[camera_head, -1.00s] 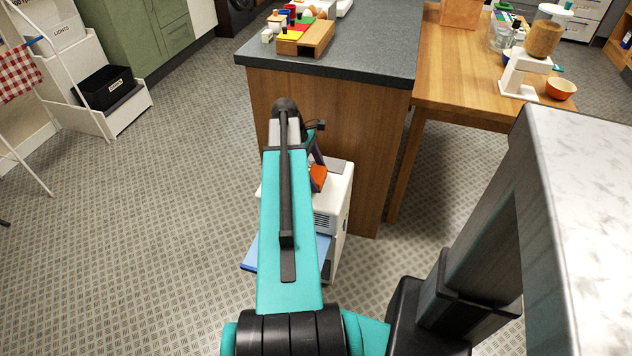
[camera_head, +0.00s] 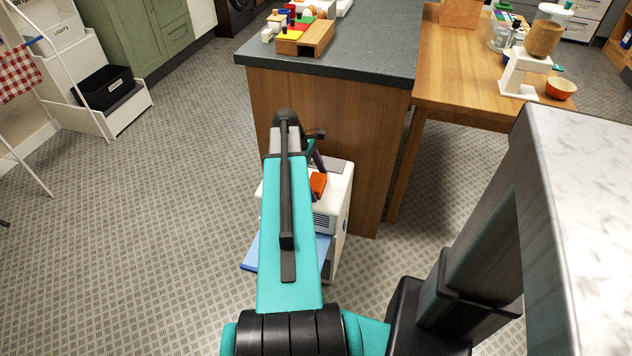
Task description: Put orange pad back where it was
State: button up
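The orange pad (camera_head: 318,185) lies on or just above the top of a white box-shaped unit (camera_head: 338,190), beside the wooden island. My teal arm hides part of the pad and the left of the unit. My gripper (camera_head: 317,160) is at the far end of the arm, just behind the pad in the picture. Only a dark slanted part of it shows past the arm. I cannot tell whether it touches the pad or how far its fingers are apart.
A wooden island (camera_head: 345,130) with a grey top stands right behind the unit. A blue panel (camera_head: 252,252) sticks out low at the unit's left. A wooden table (camera_head: 460,95) stands at right.

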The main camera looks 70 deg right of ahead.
jog(key=shift+r, duration=0.1)
jog(key=v, duration=1.2)
jog(key=shift+p, duration=0.35)
dwell(0.6)
